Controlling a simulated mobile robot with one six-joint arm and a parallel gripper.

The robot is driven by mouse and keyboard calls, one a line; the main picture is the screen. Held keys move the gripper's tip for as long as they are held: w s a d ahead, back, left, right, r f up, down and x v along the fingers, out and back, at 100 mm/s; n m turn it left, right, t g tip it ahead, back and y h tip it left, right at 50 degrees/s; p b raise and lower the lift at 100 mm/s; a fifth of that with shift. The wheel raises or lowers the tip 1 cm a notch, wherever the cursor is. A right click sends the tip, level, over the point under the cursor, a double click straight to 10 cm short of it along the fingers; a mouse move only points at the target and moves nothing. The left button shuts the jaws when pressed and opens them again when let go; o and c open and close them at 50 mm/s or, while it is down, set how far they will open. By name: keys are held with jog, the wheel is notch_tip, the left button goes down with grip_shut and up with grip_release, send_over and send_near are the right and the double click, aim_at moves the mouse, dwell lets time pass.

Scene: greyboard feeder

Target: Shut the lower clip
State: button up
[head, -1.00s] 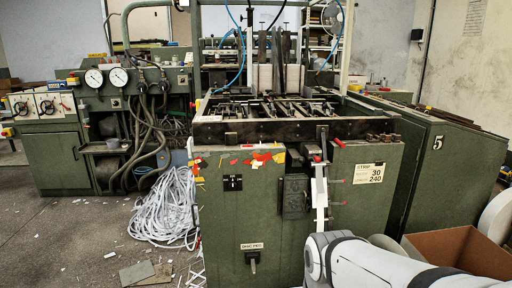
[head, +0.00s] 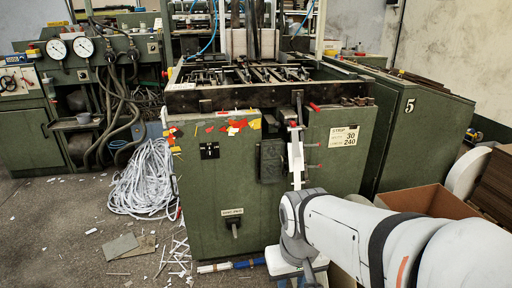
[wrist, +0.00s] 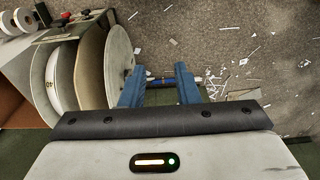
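The green machine (head: 225,190) stands in the middle of the head view. On its front, right of centre, is an upright white strip (head: 296,158) with small red-tipped levers beside it. One red-tipped lever (head: 312,145) sticks out to the right, and another red tip shows lower down. I cannot tell which part is the lower clip, or whether it is open or shut. My gripper (wrist: 160,85) shows in the wrist view with its two blue fingers apart and nothing held. It points at the floor. In the head view my wrist is low in front of the machine, below the strip.
An open cardboard box (head: 430,201) stands at the right, with pale discs (wrist: 118,65) also seen in the wrist view. A heap of white strips (head: 145,182) lies left of the machine. Scraps litter the floor (wrist: 225,35). Small bundles (head: 215,267) lie at the machine's foot.

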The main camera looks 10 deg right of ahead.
grip_shut()
jog(key=shift+d, duration=0.1)
jog(key=shift+d, duration=0.1)
dwell(0.4)
